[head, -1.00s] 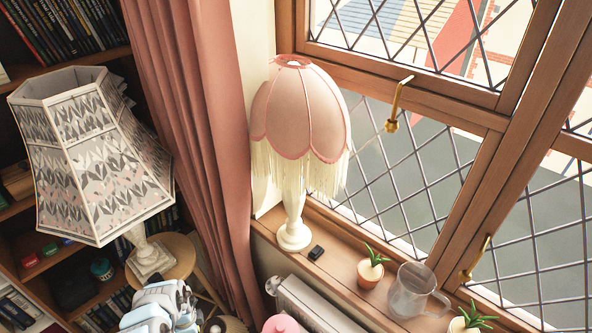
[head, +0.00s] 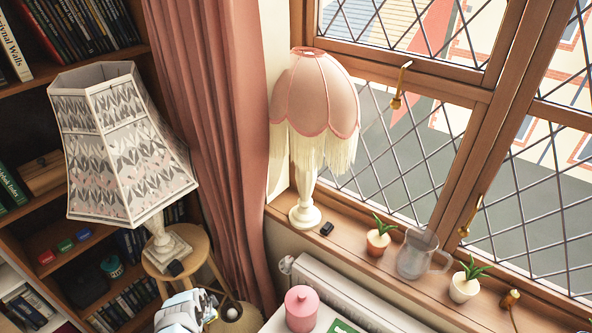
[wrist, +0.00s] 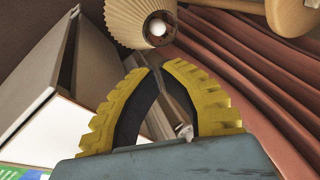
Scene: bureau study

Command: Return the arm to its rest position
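My gripper (wrist: 160,68) shows in the wrist view with two curved yellow fingers with dark inner pads. The fingertips bend toward each other with a narrow gap between them. Nothing is held; background shows through the gap. In the head view a white and blue part of my arm (head: 182,312) shows at the bottom edge, beside the small wooden stool. The fingers cannot be made out there.
A patterned lamp (head: 125,145) stands on a wooden stool (head: 185,250) by the bookshelf. A pink fringed lamp (head: 315,95), potted plants (head: 379,238) and a glass jug (head: 416,253) line the windowsill. A pink jar (head: 300,308) stands below. A pink curtain (head: 205,130) hangs between.

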